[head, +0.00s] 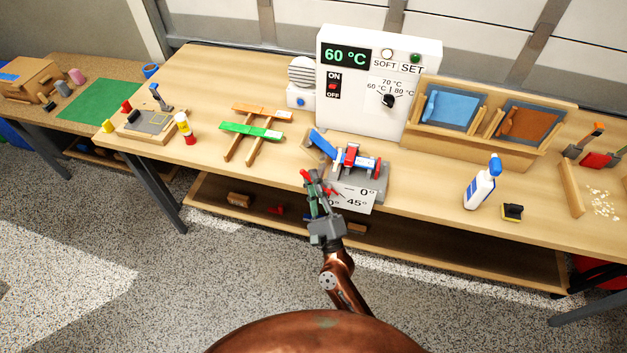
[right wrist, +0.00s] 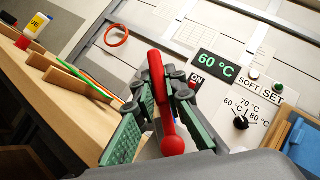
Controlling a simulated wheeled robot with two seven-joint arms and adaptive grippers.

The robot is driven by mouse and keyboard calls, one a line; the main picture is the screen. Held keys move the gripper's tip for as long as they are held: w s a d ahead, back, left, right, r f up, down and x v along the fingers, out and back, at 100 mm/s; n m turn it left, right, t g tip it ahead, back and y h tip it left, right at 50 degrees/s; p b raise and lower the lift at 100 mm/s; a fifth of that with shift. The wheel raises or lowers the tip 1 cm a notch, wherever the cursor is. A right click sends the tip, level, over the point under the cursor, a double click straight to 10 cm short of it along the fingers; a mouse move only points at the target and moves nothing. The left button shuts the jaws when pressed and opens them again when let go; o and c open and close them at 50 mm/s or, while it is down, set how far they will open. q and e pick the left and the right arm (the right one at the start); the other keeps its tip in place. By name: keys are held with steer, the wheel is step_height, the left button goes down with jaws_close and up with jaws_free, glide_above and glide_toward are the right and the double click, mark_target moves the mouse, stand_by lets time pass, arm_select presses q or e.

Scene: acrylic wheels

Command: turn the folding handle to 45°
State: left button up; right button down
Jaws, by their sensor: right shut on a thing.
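The folding fixture is a grey block (head: 373,185) with red and blue parts at the front edge of the bench. Its white angle plate (head: 352,197) shows 0° and 45°; another mark at its left is partly hidden by my gripper. My right gripper (head: 313,183) is at the fixture's left front side. It is shut on the red folding handle (head: 305,174). The handle's exact angle is hard to tell. My left gripper is out of view.
A white control panel (head: 345,45) reading 60 °C stands behind the fixture. Orange and green strips (head: 250,131) lie on wooden bars to the left. A spray bottle (head: 481,185) and a small black-and-yellow item (head: 512,212) stand to the right.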

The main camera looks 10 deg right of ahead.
steer(key=c, duration=2)
jaws_free()
steer(key=shift+o, duration=0.2)
steer(key=shift+s, duration=0.1)
steer(key=v, duration=1.1)
steer(key=shift+s+f, duration=0.2)
steer(key=shift+s, duration=0.15)
steer(key=shift+d, duration=0.1)
